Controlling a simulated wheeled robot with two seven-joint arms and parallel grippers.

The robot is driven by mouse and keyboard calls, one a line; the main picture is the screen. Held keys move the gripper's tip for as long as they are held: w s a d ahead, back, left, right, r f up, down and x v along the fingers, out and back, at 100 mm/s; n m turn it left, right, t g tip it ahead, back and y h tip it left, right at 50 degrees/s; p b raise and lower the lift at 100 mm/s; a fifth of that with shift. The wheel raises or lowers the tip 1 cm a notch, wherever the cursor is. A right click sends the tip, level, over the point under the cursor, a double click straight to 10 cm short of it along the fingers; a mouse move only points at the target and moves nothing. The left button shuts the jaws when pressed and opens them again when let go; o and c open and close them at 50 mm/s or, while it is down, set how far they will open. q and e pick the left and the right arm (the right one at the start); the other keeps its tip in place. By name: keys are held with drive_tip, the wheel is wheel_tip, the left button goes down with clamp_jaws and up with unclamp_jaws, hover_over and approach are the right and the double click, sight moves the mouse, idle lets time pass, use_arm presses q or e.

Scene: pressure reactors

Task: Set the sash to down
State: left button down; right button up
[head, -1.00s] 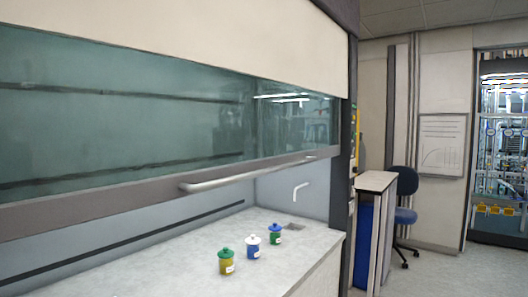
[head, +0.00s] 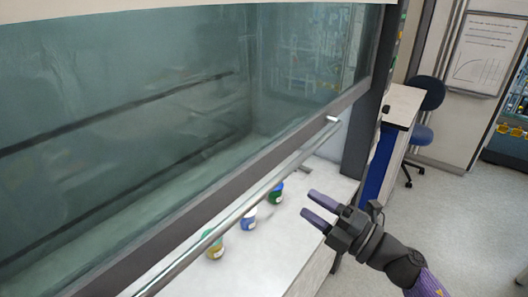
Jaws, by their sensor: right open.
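The glass sash (head: 190,110) of the fume hood fills the left and middle of the head view. It stands partly raised, with a gap between its grey bottom frame (head: 240,180) and the worktop. A long metal handle bar (head: 262,186) runs along that frame. My right gripper (head: 312,206) is open and empty, in front of the hood. In the picture it lies to the right of the handle, apart from it, with its fingers pointing left. My left gripper is not in view.
A yellow jar (head: 215,249), a blue jar (head: 248,220) and a green jar (head: 276,194) stand on the white worktop (head: 285,240) below the handle. A blue chair (head: 423,130) and a side bench (head: 402,106) are to the right.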

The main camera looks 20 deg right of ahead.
sight(274, 180)
drive_tip(key=w+a, duration=0.1)
drive_tip(key=w+a+r+p, duration=0.1)
drive_tip(key=w+a+r, duration=0.1)
drive_tip(key=shift+a+p, duration=0.35)
drive_tip(key=shift+a, duration=0.05)
drive_tip(key=x, duration=0.3)
drive_tip(key=shift+w+d+f, duration=0.1)
drive_tip(key=shift+w+f, duration=0.05)
drive_tip(key=shift+f, duration=0.2)
drive_tip(key=shift+w+a, duration=0.25)
drive_tip(key=shift+a, duration=0.05)
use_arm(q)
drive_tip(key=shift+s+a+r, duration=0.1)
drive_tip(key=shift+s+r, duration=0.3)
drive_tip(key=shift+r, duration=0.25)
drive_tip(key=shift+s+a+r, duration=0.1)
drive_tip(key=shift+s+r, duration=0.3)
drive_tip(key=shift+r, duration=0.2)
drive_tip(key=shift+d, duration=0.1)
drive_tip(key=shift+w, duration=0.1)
use_arm(e)
clamp_jaws()
